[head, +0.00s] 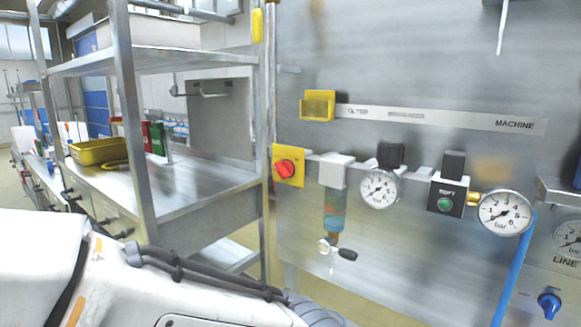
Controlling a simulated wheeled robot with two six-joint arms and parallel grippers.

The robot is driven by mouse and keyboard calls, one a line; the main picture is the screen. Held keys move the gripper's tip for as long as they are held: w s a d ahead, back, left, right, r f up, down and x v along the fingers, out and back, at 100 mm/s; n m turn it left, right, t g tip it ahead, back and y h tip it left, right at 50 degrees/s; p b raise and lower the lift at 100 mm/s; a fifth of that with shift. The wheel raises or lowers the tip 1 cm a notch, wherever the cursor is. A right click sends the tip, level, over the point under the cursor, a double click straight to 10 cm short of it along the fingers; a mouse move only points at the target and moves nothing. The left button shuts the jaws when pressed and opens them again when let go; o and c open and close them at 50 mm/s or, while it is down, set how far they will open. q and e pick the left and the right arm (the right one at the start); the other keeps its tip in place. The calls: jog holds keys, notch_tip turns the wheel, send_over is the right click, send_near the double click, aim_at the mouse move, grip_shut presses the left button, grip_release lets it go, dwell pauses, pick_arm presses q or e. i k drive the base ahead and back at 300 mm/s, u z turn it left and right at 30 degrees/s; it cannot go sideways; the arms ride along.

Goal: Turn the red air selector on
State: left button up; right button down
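The red air selector (285,169) is a round red knob on a yellow square plate (290,178), mounted on the steel machine panel near the picture's middle. Its handle looks tilted slightly, but I cannot read any on or off marking. My white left arm crosses the lower left of the head view, below the selector. Its gripper is out of the picture. My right gripper is not in the picture either. Nothing covers the selector.
Right of the selector are a filter bowl (334,212), a gauge (380,188), a green button (445,204) and a second gauge (505,212). A blue hose (513,270) hangs at right. A steel rack post (265,130) stands close left, by a workbench (190,190).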

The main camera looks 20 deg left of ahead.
aim_at(285, 169)
jog(key=z, duration=1.8)
jog(key=k, duration=0.95)
jog(key=u, duration=1.75)
